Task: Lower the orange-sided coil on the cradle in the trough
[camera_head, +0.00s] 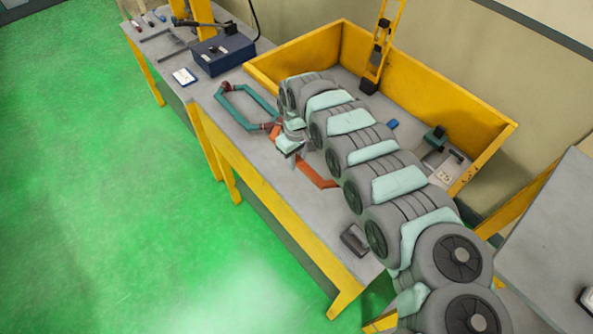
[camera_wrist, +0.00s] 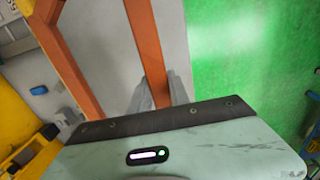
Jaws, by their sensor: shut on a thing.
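The orange-sided coil (camera_head: 319,176) shows in the head view as an orange bar running out from under my wrist, above or on the grey bench top; its height is unclear. In the wrist view its two orange sides (camera_wrist: 147,45) run up the picture. My gripper (camera_wrist: 158,92) is shut on the nearer part of one side, its grey fingers on either side of the bar. The yellow-walled trough (camera_head: 285,58) stands along the back of the bench, beyond my arm. I cannot make out the cradle; my arm hides much of the trough.
A teal coil with red-brown corners (camera_head: 240,112) lies left of my wrist. A dark block (camera_head: 355,240) sits near the bench's front edge. The trough holds a yellow upright (camera_head: 382,45), a small blue block (camera_head: 393,124) and a green device (camera_head: 435,137). A dark blue box (camera_head: 222,53) stands farther left.

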